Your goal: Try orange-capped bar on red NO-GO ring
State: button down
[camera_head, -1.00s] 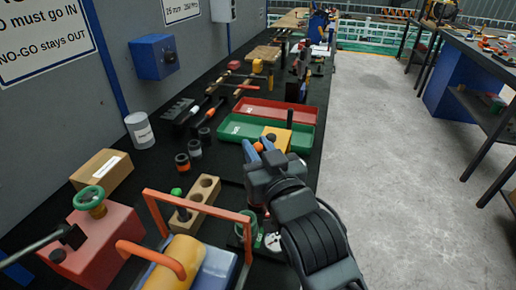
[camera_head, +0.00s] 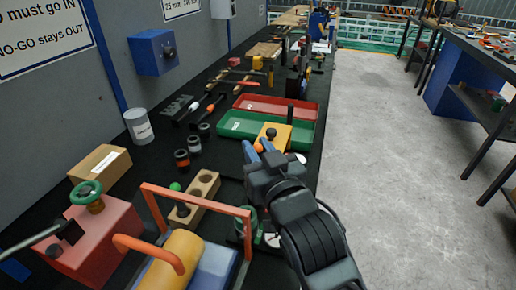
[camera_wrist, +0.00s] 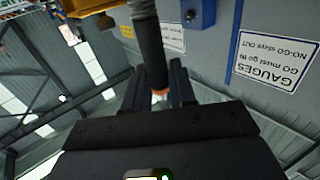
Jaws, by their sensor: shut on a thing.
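My gripper (camera_head: 259,149) is shut on the orange-capped bar, above the right side of the black bench. In the wrist view the dark bar (camera_wrist: 150,48) rises between the fingers, with its orange end (camera_wrist: 159,93) low between them. In the head view an orange spot (camera_head: 260,148) shows between the blue fingertips; the rest of the bar is hard to make out. A short dark ring gauge with an orange-red band (camera_head: 182,160) stands to the left, well apart from my gripper; it looks like the red NO-GO ring.
A yellow block (camera_head: 298,137) is just beyond my gripper, near the green tray (camera_head: 240,125) and red tray (camera_head: 270,105). A wooden block with holes (camera_head: 204,186) and an orange-handled frame (camera_head: 190,195) lie in front.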

jog(key=shift+f+b, duration=0.8)
jog(key=shift+f, duration=0.4)
jog(key=c, duration=0.8)
grip_release()
jog(key=shift+c, duration=0.2)
jog(key=b+v, duration=0.1)
jog(key=v, duration=0.6)
jog(key=shift+s+d, duration=0.15)
jog(key=shift+s, duration=0.2)
